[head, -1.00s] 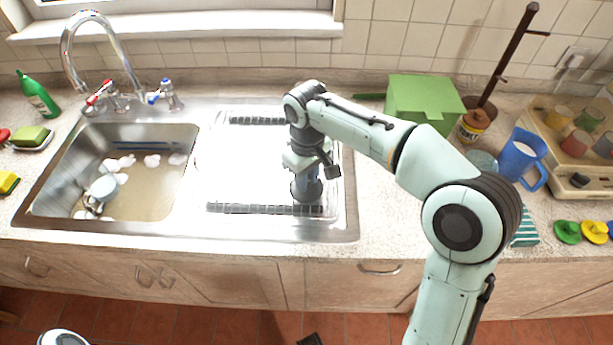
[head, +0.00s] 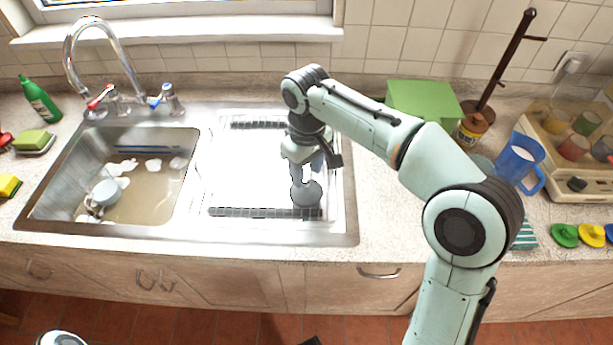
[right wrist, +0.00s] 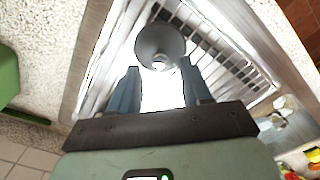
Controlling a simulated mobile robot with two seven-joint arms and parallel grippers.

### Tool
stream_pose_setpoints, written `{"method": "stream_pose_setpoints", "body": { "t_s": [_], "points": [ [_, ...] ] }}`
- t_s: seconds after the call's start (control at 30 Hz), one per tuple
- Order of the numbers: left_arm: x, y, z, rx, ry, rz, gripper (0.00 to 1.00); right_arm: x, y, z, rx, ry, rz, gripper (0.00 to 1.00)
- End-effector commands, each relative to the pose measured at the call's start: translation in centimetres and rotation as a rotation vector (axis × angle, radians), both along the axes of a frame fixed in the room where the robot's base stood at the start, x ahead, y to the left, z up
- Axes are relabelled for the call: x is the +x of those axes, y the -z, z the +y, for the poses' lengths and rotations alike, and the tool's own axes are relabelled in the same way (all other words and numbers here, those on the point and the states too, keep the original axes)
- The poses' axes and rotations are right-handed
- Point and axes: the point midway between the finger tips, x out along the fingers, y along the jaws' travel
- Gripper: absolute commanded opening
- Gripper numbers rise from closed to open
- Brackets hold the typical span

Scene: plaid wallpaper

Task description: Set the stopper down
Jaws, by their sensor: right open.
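The stopper (head: 306,194) is a grey, round-ended piece standing on the right part of the metal draining area (head: 240,165), near its front ribbed strip. In the right wrist view the stopper (right wrist: 160,40) shows as a grey disc with a small pale knob, just beyond the fingertips. My right gripper (head: 305,168) is above the stopper. In the right wrist view my right gripper (right wrist: 159,85) has its two blue-grey fingers spread, with nothing between them.
The sink basin (head: 120,180) at left holds a cup (head: 103,193) and suds. A green box (head: 422,100), a jar (head: 470,128), a blue jug (head: 519,158) and a mug rack (head: 490,75) stand at right.

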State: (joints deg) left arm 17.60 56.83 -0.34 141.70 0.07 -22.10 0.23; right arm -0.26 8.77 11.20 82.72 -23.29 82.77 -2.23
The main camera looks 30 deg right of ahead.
Motion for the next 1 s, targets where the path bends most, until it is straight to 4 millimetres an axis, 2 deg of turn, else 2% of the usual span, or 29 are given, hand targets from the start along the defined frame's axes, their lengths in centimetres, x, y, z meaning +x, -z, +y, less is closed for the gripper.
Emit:
{"method": "stream_pose_setpoints", "body": {
  "t_s": [0.03, 0.2, 0.4, 1.0],
  "points": [
    [0.2, -0.5, 0.0, 0.0, 0.0, -0.002, 0.43, 0.1, -1.5, 0.1, 0.001, -0.001, -0.005, 0.48],
    [0.5, -1.5, 0.0, 0.0, 0.0, -0.007, 0.43, 0.1, -5.0, 0.1, 0.001, -0.001, -0.004, 0.48],
    [0.8, -2.2, 0.0, 0.0, 0.0, -0.01, 0.43, 0.0, -7.4, 0.0, 0.0, -0.001, -0.001, 0.48],
    [0.8, -2.3, 0.0, 0.0, 0.0, -0.01, 0.43, 0.0, -7.8, 0.0, 0.0, 0.0, 0.0, 0.48]
  ]
}}
